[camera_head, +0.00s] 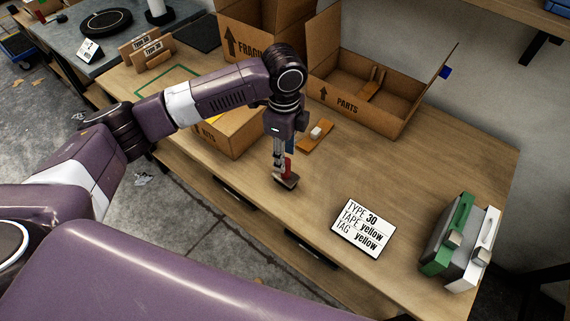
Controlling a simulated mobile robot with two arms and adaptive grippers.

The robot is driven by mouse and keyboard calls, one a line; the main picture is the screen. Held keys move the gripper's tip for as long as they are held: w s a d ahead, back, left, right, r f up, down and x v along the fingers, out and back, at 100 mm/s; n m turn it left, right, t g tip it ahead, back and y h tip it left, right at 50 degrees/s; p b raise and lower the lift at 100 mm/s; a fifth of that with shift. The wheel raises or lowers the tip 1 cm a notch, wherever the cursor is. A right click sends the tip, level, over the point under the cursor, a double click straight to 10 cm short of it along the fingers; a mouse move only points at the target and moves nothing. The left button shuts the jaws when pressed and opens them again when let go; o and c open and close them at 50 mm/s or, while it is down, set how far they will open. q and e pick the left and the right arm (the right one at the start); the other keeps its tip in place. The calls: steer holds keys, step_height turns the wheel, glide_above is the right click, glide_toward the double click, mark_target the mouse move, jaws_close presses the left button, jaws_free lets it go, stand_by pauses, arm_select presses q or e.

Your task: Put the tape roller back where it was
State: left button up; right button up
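My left gripper (280,160) points down over the middle of the wooden table, near its front edge. Its fingers are close around a small red and dark tool (288,180), which looks like the tape roller. The tool is low over or touching the table; I cannot tell which. The fingers partly hide it. My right gripper is not in view.
An open PARTS box (375,110) and a FRAGILE box (250,28) stand behind. A kits box (230,138) is left of the gripper. A text card (364,228) and green and white cases (447,240) are at right. Bare table lies between.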

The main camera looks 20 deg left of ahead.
arm_select(q)
step_height(320, 180, up, 6)
steer(key=shift+r, duration=0.15)
